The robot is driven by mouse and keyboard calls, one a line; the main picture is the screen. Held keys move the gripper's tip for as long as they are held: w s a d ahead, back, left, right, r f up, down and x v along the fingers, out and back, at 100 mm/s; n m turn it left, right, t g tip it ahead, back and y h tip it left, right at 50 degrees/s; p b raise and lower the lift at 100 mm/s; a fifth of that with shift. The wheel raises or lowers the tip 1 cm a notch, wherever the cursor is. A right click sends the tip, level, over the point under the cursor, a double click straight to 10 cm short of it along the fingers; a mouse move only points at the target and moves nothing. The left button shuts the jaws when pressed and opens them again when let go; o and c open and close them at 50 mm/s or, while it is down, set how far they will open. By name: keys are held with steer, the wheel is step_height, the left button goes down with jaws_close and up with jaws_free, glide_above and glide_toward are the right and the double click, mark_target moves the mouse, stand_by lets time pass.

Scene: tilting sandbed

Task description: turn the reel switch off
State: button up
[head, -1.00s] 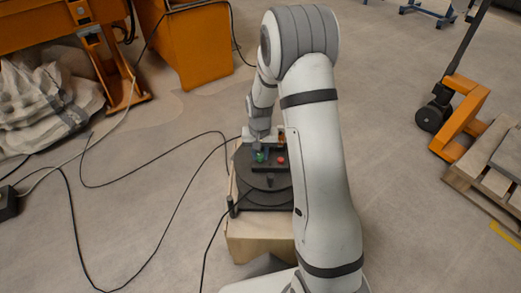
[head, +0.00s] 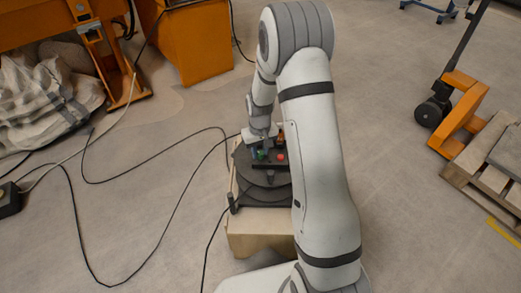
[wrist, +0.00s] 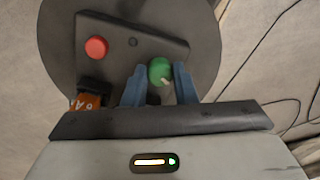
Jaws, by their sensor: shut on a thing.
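The cable reel (head: 260,192) is a dark round drum on a light wooden box. A dark switch panel (wrist: 165,45) lies on its top, with a red button (wrist: 96,47) and a round green knob (wrist: 160,70) with a pale pointer mark. The red button also shows in the head view (head: 281,156). My gripper (wrist: 159,80) has its blue fingers on either side of the green knob and is shut on it. The pointer mark faces the lower right in the wrist view.
An orange part with lettering (wrist: 86,101) sits beside the panel, near my gripper. Black cables (head: 150,180) run over the floor left of the box (head: 262,237). A pallet (head: 495,170) and an orange pallet truck (head: 462,123) stand at the right.

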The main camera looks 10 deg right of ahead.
mark_target(260, 152)
steer(key=shift+w, duration=0.1)
steer(key=o, duration=1)
steer(key=shift+r+p, duration=1.2)
steer(key=shift+r, duration=2.7)
